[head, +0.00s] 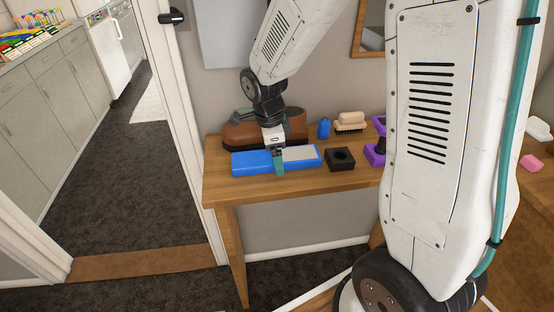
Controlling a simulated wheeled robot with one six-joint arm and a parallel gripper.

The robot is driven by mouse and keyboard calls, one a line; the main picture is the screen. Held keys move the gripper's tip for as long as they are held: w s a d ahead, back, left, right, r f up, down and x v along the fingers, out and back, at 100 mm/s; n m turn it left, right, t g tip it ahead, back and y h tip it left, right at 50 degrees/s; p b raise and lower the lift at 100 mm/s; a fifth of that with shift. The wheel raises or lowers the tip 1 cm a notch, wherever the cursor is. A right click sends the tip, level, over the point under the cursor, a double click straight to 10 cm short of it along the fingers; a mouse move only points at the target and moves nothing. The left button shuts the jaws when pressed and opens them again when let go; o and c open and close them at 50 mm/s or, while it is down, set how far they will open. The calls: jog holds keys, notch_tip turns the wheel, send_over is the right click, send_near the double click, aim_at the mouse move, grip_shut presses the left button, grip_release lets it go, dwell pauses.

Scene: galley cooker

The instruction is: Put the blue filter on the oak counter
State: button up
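A long flat blue block (250,161) with a grey patch on top lies near the front edge of a wooden table (222,187); it is the larger blue thing in view and may be the blue filter. My gripper (279,162) points down at the middle of its front side, its teal fingers overlapping it in the picture. I cannot tell whether the fingers are closed on it. A counter with a light wood-coloured top (72,29) and grey cupboards stands through the doorway at the left, and it may be the oak counter.
On the table are brown shoes (238,134), a small blue bottle-like thing (323,129), a brush (349,122), a black square block (340,159) and purple items (374,155). Colourful items (27,41) crowd the counter's near part. Dark carpet (130,170) through the doorway is clear.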

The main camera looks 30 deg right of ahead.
jog(key=c, duration=1.1)
jog(key=shift+r, duration=0.1)
